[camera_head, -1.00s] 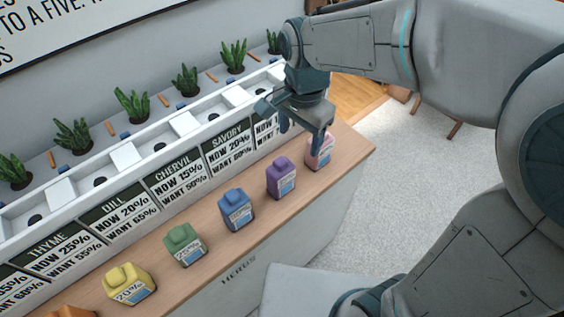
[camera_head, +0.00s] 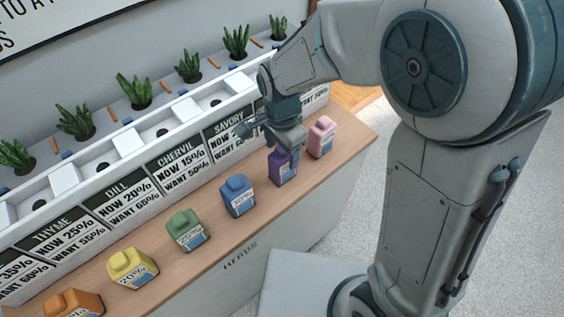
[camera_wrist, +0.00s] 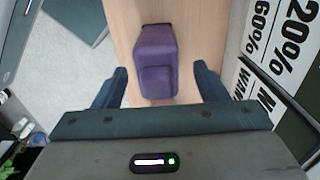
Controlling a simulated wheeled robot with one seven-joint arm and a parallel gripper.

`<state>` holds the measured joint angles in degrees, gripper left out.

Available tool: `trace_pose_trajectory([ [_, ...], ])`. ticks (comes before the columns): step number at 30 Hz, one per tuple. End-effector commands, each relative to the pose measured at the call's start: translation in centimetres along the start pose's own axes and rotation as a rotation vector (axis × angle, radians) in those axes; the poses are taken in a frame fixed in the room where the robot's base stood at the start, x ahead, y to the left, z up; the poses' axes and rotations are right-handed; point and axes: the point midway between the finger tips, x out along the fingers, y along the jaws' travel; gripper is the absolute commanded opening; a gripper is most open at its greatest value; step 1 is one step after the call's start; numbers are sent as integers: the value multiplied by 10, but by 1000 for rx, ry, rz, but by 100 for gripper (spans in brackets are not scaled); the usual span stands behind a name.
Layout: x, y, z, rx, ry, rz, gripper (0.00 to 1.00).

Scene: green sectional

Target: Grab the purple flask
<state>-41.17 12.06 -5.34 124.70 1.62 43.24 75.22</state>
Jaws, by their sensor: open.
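The purple flask (camera_head: 281,170) stands upright on the wooden counter, between the blue flask and the pink flask. In the wrist view the purple flask (camera_wrist: 156,62) is seen from above, with its top in line with the gap between the fingers. My gripper (camera_head: 272,142) is right above and behind it in the head view, hiding its upper part. My gripper (camera_wrist: 160,88) is open, with one finger on each side of the flask's line and a gap on both sides. I cannot tell how far down the fingertips reach beside the flask.
The pink flask (camera_head: 321,138) stands close on the right, the blue flask (camera_head: 237,195) on the left. Green (camera_head: 187,230), yellow (camera_head: 132,268) and orange (camera_head: 73,303) flasks follow along the counter (camera_head: 215,262). A white planter with price signs (camera_head: 182,168) rises behind.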

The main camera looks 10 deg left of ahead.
Motion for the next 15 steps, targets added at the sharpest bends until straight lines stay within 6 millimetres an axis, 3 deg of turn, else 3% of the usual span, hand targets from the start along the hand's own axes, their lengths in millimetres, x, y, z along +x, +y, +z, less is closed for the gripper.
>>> trace_pose_trajectory([
  [7, 36, 3, -1, 2, -1, 5, 66],
  [15, 41, 3, -1, 1, 0, 1, 66],
])
